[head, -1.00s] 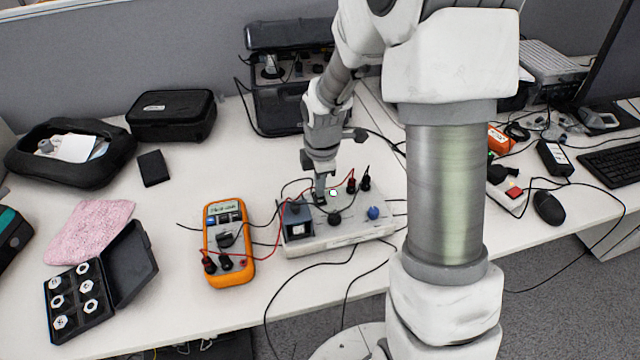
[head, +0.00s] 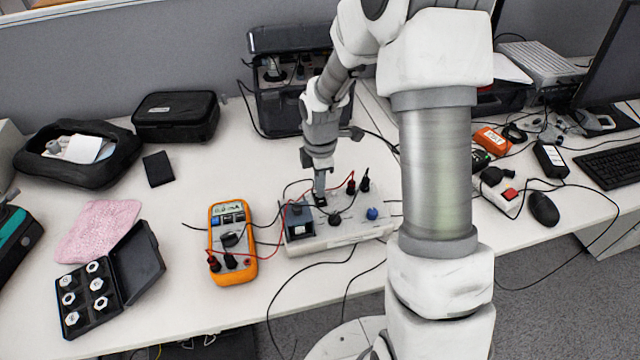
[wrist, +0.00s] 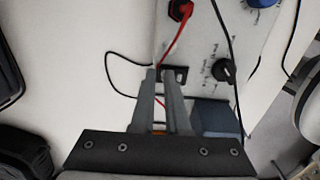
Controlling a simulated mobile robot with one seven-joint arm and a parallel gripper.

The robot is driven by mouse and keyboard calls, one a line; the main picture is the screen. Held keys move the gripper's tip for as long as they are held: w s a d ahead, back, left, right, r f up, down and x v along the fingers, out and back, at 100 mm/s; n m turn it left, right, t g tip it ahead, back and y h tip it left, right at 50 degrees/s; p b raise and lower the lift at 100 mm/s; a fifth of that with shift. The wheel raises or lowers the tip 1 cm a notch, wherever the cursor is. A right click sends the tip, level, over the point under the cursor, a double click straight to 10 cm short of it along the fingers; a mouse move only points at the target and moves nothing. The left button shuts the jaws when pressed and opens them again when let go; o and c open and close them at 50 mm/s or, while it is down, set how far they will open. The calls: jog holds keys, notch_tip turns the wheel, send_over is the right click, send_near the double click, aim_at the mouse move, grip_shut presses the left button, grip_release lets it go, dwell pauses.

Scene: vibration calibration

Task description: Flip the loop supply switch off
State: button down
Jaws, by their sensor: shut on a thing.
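The loop supply (head: 335,235) is a pale grey box with terminals and knobs on its top panel, near the table's front edge. Its small black switch (head: 320,202) is on the panel, partly hidden by my fingers. My gripper (head: 319,194) points down at it. In the wrist view my gripper (wrist: 160,74) has its fingers close together at the black switch (wrist: 180,73), shut on it. No green light shows on the panel. The orange multimeter (head: 248,258), wired to the box, has a display reading that looks like zero.
Red and black leads run around my fingers. A black knob (wrist: 223,70) and a blue knob (head: 372,214) are on the panel. A mouse (head: 543,208) is at right.

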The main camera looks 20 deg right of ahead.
jog(key=shift+s+f, duration=0.55)
jog(key=shift+f, duration=0.1)
jog(key=shift+s, duration=0.55)
jog(key=shift+w+r+p, duration=0.15)
jog(key=shift+r+p, duration=0.45)
jog(key=shift+p, duration=0.1)
notch_tip(320, 180, up, 14)
jog(key=w+p, duration=0.1)
jog(key=p, duration=0.3)
jog(key=shift+w, duration=0.15)
